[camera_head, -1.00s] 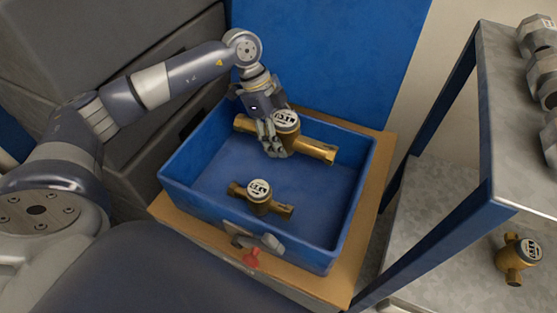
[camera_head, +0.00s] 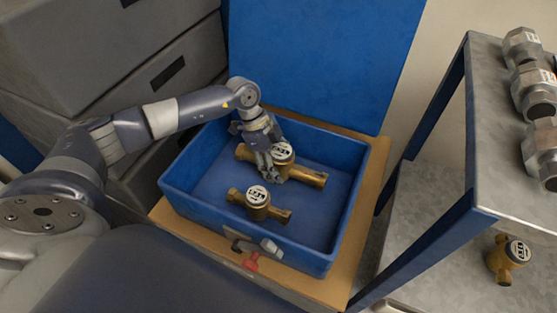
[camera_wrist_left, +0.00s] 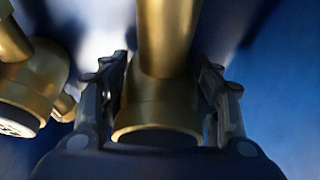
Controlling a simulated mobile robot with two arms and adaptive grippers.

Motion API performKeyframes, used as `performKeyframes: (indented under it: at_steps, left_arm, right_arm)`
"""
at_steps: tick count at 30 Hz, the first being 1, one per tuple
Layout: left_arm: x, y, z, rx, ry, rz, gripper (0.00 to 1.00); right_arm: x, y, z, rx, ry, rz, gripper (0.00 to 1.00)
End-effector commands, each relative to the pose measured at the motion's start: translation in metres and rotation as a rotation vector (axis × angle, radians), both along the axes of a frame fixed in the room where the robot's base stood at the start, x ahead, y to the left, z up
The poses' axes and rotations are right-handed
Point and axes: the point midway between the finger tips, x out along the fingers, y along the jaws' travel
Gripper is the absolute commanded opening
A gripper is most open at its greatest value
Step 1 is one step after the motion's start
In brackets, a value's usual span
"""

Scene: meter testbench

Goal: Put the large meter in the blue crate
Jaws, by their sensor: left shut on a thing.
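The large brass meter (camera_head: 311,179) with a round white dial is inside the blue crate (camera_head: 175,187), toward its back. My left gripper (camera_head: 272,176) is shut on its middle body. In the left wrist view the two fingers stand on either side of the large meter's brass body (camera_wrist_left: 158,112). The meter looks low in the crate; I cannot tell whether it touches the floor. A smaller brass meter (camera_head: 259,203) lies in the crate nearer the front, apart from the large one. It also shows at the left of the left wrist view (camera_wrist_left: 30,85). My right gripper is out of view.
The crate stands on a wooden board (camera_head: 345,270). A metal shelf (camera_head: 485,150) on the right holds several grey fittings, with another brass meter (camera_head: 508,260) below. Grey drawers (camera_head: 150,60) stand at the left.

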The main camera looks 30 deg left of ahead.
Motion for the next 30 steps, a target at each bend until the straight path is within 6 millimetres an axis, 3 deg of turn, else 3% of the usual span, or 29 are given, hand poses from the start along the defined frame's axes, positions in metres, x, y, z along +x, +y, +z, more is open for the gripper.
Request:
performKeyframes:
  at_steps: [3,4,6,20,23,30]
  left_arm:
    - [0.002,-0.001,0.003,-0.005,-0.007,0.000,0.00]
    - [0.000,0.000,-0.001,0.000,0.000,0.000,0.60]
    - [0.000,0.000,-0.001,0.000,0.000,0.000,0.75]
    - [0.001,0.002,0.004,0.000,-0.002,0.001,0.78]
    - [0.001,0.007,0.015,0.000,-0.003,0.001,0.78]
    - [0.000,0.027,0.062,0.000,-0.005,0.001,0.78]
  right_arm:
    - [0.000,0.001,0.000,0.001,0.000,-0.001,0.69]
    - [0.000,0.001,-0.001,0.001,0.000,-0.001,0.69]
    - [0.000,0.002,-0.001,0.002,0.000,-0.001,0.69]
    - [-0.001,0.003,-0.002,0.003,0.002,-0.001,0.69]
    - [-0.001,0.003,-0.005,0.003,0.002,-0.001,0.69]
    - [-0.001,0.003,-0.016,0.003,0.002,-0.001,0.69]
